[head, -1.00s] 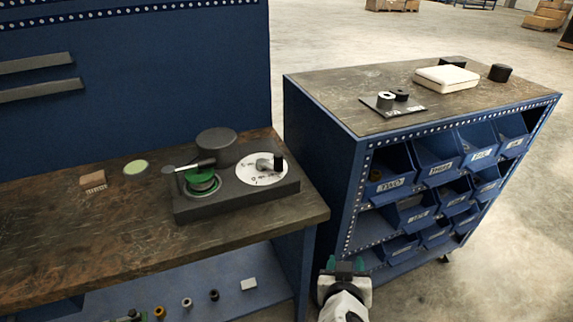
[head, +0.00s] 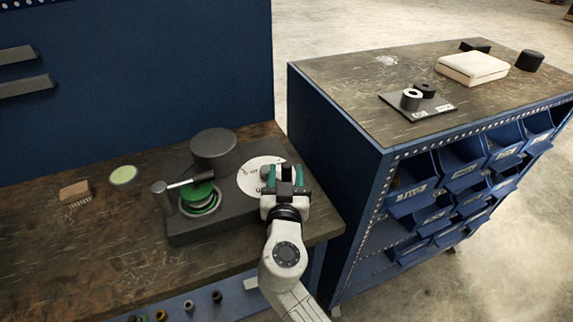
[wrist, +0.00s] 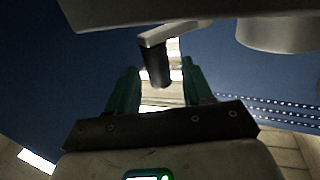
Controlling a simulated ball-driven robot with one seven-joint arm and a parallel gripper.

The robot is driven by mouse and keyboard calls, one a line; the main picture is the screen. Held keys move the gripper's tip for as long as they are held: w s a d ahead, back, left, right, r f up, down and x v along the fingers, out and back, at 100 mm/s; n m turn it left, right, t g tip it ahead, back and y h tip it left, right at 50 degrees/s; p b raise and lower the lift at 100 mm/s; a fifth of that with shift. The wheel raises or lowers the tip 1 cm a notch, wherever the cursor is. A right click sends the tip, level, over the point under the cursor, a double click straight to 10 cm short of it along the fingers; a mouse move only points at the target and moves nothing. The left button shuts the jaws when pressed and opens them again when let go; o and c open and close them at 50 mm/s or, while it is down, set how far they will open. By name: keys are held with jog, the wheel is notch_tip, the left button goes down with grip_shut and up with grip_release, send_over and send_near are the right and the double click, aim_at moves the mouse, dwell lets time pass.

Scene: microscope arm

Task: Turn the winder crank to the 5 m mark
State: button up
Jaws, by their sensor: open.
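The winder (head: 225,213) is a dark box on the wooden bench, with a white marked dial (head: 253,176) on its right and a green spool (head: 200,193) on its left. My gripper (head: 286,175) is at the dial's right side, its green fingers open. In the wrist view, the crank (wrist: 170,33) is a light grey bar with a dark handle (wrist: 156,68). The handle lies between the two open fingers (wrist: 160,85), with a visible gap on each side. In the head view, my gripper hides the handle and part of the dial, and the marks are too small to read.
A black cylinder (head: 214,144) stands behind the spool, and a post with a rod (head: 180,185) reaches over it. A brown block (head: 75,191) and a pale green disc (head: 123,175) lie at left. A blue bin cabinet (head: 335,150) stands close on the right.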

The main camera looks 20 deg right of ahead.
jog(key=shift+x, duration=1.05)
jog(key=shift+c, duration=0.5)
grip_shut()
